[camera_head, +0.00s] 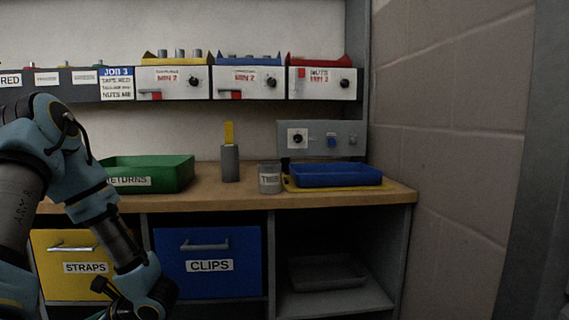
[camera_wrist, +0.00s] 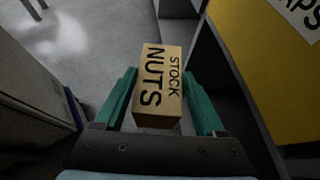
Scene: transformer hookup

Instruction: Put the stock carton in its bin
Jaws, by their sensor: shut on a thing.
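The stock carton (camera_wrist: 158,82) is a tan box printed "STOCK NUTS" in the wrist view. My gripper (camera_wrist: 160,100) has a green finger on each side of it and is shut on it. The floor shows beyond the carton. In the head view my arm reaches down at the lower left, in front of the drawers; the carton does not show there. On the upper shelf stand a yellow bin (camera_head: 172,59), a blue bin (camera_head: 247,61) and a red bin (camera_head: 318,60). The panel below the red bin (camera_head: 321,83) reads "NUTS".
The bench (camera_head: 233,201) carries a green returns tray (camera_head: 180,176), a grey holder (camera_head: 230,165), a cup (camera_head: 270,179) and a blue tray (camera_head: 335,176). Below are a yellow straps drawer (camera_head: 82,284) and a blue clips drawer (camera_head: 207,284). A block wall (camera_head: 450,130) closes the right side.

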